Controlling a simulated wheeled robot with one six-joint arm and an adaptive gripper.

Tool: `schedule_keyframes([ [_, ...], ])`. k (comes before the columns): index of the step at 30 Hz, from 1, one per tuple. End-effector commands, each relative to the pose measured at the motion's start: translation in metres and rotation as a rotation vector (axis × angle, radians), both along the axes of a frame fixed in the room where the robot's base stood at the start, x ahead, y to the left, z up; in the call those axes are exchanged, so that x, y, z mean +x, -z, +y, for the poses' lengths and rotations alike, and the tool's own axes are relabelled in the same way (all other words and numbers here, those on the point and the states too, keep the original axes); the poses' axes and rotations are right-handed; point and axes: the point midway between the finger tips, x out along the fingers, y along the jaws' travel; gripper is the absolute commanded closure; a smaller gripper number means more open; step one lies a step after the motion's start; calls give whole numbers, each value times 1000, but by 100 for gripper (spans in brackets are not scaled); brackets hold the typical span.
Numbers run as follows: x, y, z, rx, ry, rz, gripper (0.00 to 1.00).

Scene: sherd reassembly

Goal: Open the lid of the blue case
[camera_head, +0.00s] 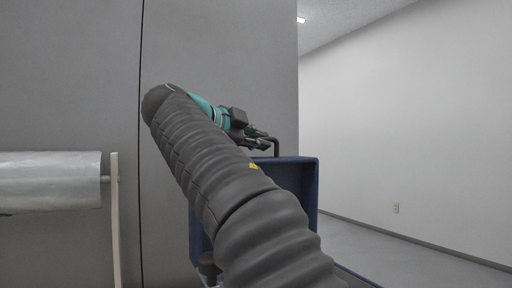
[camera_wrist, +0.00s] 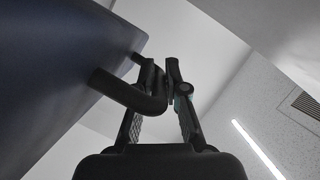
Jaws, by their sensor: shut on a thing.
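The blue case's lid (camera_head: 304,180) stands raised, roughly upright, in the head view, with its hollow inner side towards me. My arm covers much of it. A dark bent handle (camera_head: 277,146) sticks up at the lid's top edge. My gripper (camera_head: 264,137) is at this handle, just above the lid. In the wrist view, the lid (camera_wrist: 55,75) fills the left side, and the black handle (camera_wrist: 128,92) reaches from it between the fingers. My gripper (camera_wrist: 164,78) is shut on the handle. The lower case is mostly hidden behind my arm.
A roll of clear film (camera_head: 50,182) on a pale wooden stand (camera_head: 115,220) is at the left. A grey panel wall (camera_head: 220,45) stands behind the lid. Open floor (camera_head: 400,250) lies to the right, before a white wall.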

Motion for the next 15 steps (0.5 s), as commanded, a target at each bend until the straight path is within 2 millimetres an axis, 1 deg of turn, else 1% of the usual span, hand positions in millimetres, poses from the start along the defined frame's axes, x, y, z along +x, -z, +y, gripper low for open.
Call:
schedule_keyframes([
  [2,0,0,0,0,0,1,100],
  [3,0,0,0,0,0,1,86],
  [6,0,0,0,0,0,1,63],
  [15,0,0,1,-1,0,1,63],
])
